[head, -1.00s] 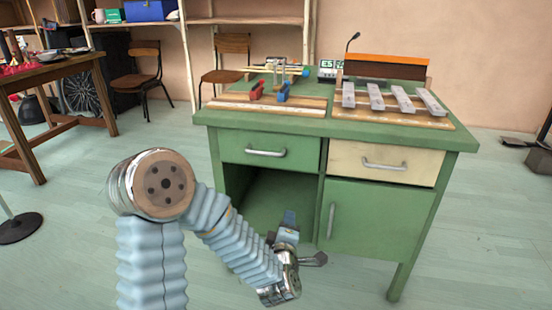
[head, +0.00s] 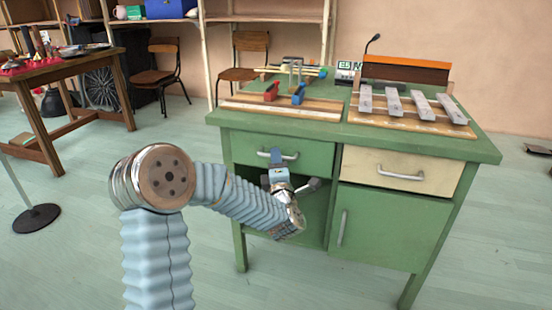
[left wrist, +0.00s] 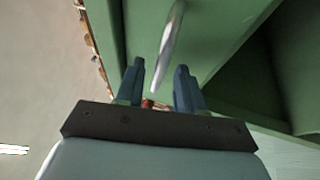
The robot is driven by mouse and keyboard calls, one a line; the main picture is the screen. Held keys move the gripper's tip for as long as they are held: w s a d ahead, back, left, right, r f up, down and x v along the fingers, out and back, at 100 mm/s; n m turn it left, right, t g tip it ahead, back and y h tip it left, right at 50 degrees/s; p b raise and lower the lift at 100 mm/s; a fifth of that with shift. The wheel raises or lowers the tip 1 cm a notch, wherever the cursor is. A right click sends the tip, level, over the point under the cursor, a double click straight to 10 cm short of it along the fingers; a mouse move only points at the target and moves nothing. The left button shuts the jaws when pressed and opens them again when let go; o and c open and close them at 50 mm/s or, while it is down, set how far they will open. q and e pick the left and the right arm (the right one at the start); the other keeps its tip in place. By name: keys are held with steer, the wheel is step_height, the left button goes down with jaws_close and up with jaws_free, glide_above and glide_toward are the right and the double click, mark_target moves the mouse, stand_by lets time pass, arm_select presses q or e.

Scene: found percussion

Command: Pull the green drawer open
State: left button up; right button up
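The green drawer (head: 247,146) is at the upper left of the green desk and looks flush with its front. Its silver bar handle (head: 291,157) is partly hidden by my left gripper (head: 276,157), which is in front of it. In the left wrist view, the two blue fingers of my left gripper (left wrist: 160,68) are open. The handle (left wrist: 170,42) shows in the gap between them, crossing toward the right finger's side. I cannot tell whether a finger touches it. My right gripper is in neither view.
Below the green drawer is an open compartment (head: 312,215). To its right are a cream drawer (head: 420,165) and a green cupboard door (head: 385,225). Metal bars on a board (head: 425,128) and a board with red and blue clamps (head: 325,108) lie on the desk top.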

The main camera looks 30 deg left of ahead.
arm_select(q)
steer(key=shift+w+a, duration=0.2)
steer(key=shift+w, duration=0.05)
jaws_close()
stand_by(0.3)
